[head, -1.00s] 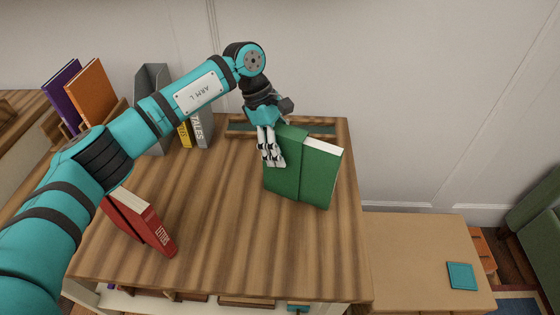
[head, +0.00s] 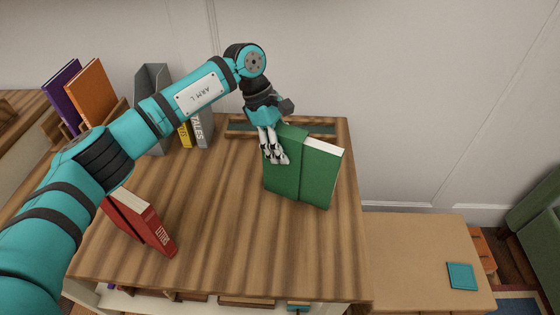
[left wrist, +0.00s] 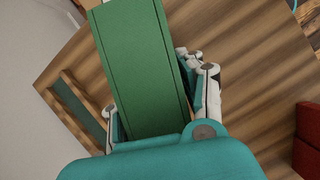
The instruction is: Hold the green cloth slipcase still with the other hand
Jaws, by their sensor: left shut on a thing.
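The green cloth slipcase (head: 283,167) stands upright near the right edge of the plank table. A green book (head: 320,178) with white page edges stands out of its right side, partly inside it. My left gripper (head: 276,158) is shut on the slipcase at its upper left end, coming from above. In the left wrist view the slipcase (left wrist: 145,65) runs between the two fingers, one on each side. The far finger is mostly hidden in the head view. My right gripper is in neither view.
A red book (head: 145,225) stands at the table's left front. A grey file holder (head: 152,85), a yellow and a grey book (head: 202,130) stand at the back. A shallow wooden tray (head: 237,127) lies behind the slipcase. A lower tan surface (head: 415,255) with a teal square (head: 461,276) is right.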

